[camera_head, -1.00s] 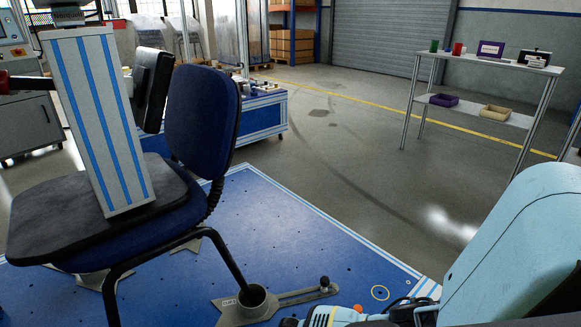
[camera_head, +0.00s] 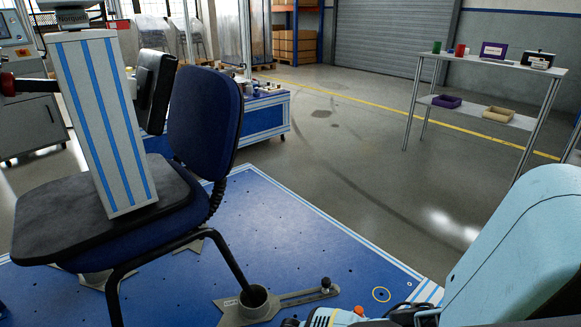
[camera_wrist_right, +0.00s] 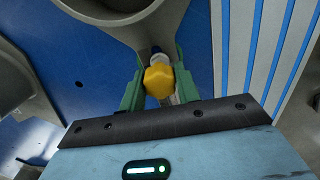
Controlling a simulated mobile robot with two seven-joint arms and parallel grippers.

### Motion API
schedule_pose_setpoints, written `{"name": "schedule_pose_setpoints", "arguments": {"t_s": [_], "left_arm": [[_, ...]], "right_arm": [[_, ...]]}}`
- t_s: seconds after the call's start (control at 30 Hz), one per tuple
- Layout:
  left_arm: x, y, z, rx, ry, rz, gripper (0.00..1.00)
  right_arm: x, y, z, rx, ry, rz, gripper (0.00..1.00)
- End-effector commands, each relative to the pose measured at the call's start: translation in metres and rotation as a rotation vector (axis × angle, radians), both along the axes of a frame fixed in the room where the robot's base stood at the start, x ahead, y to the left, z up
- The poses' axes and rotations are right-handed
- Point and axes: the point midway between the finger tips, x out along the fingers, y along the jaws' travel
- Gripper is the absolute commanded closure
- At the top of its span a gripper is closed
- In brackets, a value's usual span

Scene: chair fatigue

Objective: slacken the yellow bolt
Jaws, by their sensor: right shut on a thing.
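The yellow bolt (camera_wrist_right: 158,80) shows in the right wrist view as a hexagonal yellow head, with a pale collar and a dark blue part behind it. My right gripper (camera_wrist_right: 160,88) is shut on it, one green finger at each side. A grey metal clamp foot (camera_wrist_right: 118,28) lies just beyond the bolt. In the head view, my right arm reaches in from the lower right; its fingertips and the yellow bolt are not visible there. My left gripper is in neither view.
A blue office chair (camera_head: 205,120) stands on a blue platform (camera_head: 290,240), its leg in a slotted grey clamp foot (camera_head: 238,315). A grey-and-blue column (camera_head: 100,125) presses on the seat. A shelf table (camera_head: 500,64) stands at the back right, with open floor before it.

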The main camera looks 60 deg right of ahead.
Motion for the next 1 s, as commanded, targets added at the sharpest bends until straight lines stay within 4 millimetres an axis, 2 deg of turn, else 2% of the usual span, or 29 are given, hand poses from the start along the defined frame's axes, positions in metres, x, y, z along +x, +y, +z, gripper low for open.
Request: {"name": "schedule_pose_setpoints", "arguments": {"t_s": [0.27, 0.47, 0.7, 0.9, 1.0], "left_arm": [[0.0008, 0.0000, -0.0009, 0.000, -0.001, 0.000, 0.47], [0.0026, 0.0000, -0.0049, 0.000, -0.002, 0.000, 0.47], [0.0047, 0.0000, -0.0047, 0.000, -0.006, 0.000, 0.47], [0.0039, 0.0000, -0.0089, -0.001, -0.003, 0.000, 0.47], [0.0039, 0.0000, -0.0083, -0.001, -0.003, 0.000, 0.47]], "right_arm": [[0.0000, -0.0001, -0.0001, 0.000, 0.000, 0.023, 0.75], [-0.0003, -0.0005, -0.0006, 0.000, 0.001, 0.137, 0.75], [0.0001, -0.0002, 0.0001, 0.000, 0.000, 0.143, 0.75], [0.0000, -0.0003, -0.0005, -0.001, 0.001, 0.258, 0.75], [0.0001, -0.0001, 0.0001, -0.001, 0.001, 0.258, 0.75]]}}
